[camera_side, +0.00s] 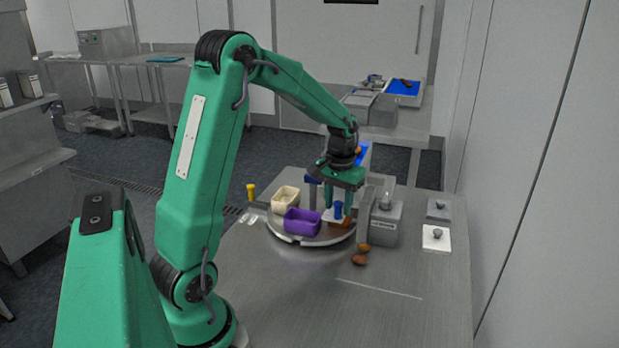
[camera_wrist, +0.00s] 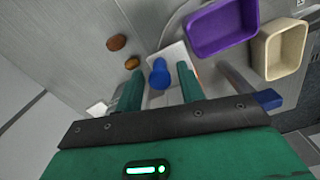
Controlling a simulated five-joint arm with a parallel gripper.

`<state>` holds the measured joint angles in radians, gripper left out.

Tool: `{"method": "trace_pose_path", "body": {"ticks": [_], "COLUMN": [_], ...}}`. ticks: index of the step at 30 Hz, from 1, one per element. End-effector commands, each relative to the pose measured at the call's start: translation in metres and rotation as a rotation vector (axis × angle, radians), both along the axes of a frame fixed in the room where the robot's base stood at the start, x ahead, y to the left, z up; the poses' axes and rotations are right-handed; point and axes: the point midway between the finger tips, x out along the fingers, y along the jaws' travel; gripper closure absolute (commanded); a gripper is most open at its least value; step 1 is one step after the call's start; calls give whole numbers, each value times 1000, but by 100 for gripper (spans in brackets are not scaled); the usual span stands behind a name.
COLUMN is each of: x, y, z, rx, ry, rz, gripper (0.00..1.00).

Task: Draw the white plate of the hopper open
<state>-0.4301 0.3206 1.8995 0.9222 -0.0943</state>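The hopper is a grey metal box (camera_side: 385,225) standing at the right edge of the round turntable. A white plate (camera_side: 329,214) with an upright blue knob (camera_side: 338,208) shows at its left side, and in the wrist view the plate (camera_wrist: 176,56) lies under the blue knob (camera_wrist: 160,75). My gripper (camera_side: 337,212) points down over the plate. In the wrist view my gripper (camera_wrist: 159,72) is open, one finger on each side of the knob, with visible gaps. How far the plate is drawn out of the hopper I cannot tell.
A purple tray (camera_side: 302,230) and a cream tray (camera_side: 285,205) stand on the turntable (camera_side: 290,239). A grey post with a blue top (camera_side: 313,180) stands close to my gripper. Two brown dates (camera_side: 359,260) lie in front of the hopper. The front of the table is clear.

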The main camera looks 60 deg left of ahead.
Motion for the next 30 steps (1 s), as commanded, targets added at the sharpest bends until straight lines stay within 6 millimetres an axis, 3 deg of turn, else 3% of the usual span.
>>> {"method": "trace_pose_path", "body": {"ticks": [6,14,15,21,30], "x": [0,0,0,0,-5], "y": [0,0,0,0,-5], "z": [-13,-14,-14,-14,-13], "rx": [-1,1,1,1,1], "ry": [1,-1,-1,-1,-2], "rz": [0,0,0,0,0], "gripper": [62,62,64,100,100]}}
